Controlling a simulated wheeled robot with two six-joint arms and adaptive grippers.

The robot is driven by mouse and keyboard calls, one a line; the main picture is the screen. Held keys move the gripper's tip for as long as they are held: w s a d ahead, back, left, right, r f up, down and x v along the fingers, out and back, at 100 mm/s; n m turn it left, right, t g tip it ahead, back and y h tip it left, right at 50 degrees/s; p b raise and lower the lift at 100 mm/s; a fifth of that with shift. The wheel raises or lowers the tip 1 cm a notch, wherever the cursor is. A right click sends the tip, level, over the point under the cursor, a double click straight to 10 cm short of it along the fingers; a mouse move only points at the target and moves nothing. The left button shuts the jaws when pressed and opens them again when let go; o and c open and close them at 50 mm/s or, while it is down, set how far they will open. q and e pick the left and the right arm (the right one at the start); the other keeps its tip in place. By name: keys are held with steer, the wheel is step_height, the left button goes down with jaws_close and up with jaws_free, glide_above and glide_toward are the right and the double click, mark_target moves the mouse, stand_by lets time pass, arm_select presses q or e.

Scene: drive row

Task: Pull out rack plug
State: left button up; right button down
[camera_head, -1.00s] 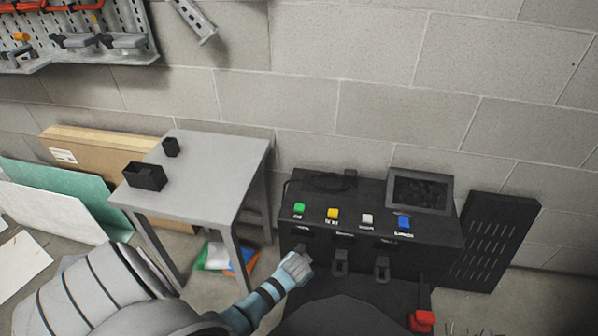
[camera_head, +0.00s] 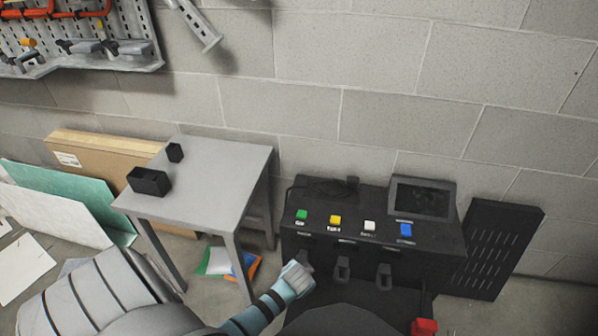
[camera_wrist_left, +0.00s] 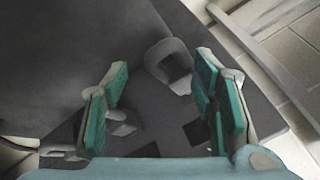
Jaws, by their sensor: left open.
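The black rack (camera_head: 365,222) stands low against the wall, with green, yellow, white and blue buttons on its top. Dark plugs with loop-shaped handles stick out of its front; one (camera_head: 343,268) is in the middle and another (camera_head: 384,275) to its right. My left gripper (camera_head: 301,262) is at the rack's left front, by a further plug it partly covers. In the left wrist view the gripper (camera_wrist_left: 160,82) is open, and a grey loop handle (camera_wrist_left: 168,58) shows between its fingertips. Another plug (camera_wrist_left: 120,124) shows lower, by the left finger. My right gripper is not in view.
A grey table (camera_head: 208,180) with two small black bins stands left of the rack. A black slotted panel (camera_head: 505,245) leans right of it. A red part (camera_head: 424,327) shows at the rack's lower right. Boards (camera_head: 105,150) lean against the wall at left.

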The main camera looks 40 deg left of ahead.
arm_select(q)
steer(key=v, duration=1)
steer(key=shift+s, duration=0.2)
steer(key=shift+d, duration=0.1)
